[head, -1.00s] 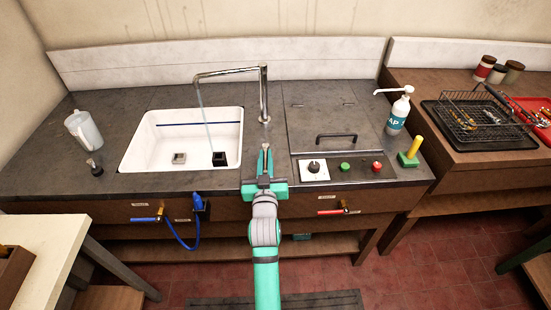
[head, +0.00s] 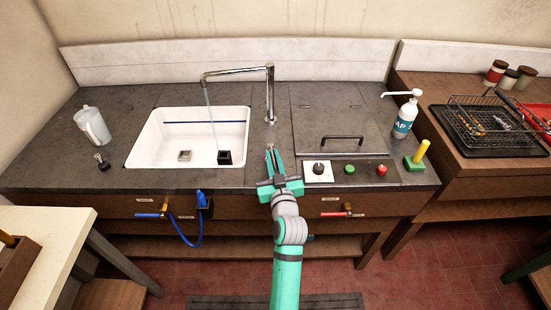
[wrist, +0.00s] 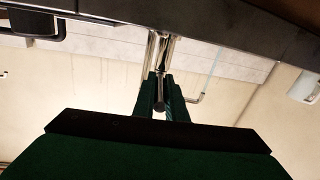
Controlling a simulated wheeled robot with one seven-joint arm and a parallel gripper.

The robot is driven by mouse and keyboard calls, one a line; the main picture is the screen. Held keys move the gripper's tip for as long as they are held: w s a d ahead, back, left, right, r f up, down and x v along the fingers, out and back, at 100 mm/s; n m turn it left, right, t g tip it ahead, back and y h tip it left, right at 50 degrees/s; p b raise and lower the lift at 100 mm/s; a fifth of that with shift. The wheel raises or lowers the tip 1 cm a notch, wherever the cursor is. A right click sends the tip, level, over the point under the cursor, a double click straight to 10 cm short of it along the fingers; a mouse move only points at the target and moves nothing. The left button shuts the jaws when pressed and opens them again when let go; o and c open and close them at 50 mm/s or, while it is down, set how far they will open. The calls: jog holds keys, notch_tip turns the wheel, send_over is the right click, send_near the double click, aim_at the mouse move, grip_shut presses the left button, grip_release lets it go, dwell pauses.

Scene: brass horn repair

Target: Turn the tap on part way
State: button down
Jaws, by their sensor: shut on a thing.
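My gripper (head: 270,150) is just in front of the tap's base, fingers pointing back and slightly left. In the wrist view, which looks inverted, the dark green fingers (wrist: 160,88) are shut on a slim metal lever (wrist: 159,104) in line with the tap column. The fingers hide most of the lever in the head view.
A black block (head: 224,158) and a grey block (head: 184,156) sit in the basin. A lidded tank (head: 335,118) and a knob panel (head: 335,171) are close right of my gripper. A soap bottle (head: 405,120) is farther right. A jug (head: 92,126) stands at the left.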

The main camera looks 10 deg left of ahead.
jog(key=shift+f, duration=0.25)
jog(key=c, duration=1.8)
grip_release()
jog(key=shift+d, duration=0.1)
jog(key=shift+r, duration=0.15)
jog(key=shift+s, duration=0.15)
jog(key=v, duration=1)
jog(key=shift+s, duration=0.3)
jog(key=shift+d, duration=0.1)
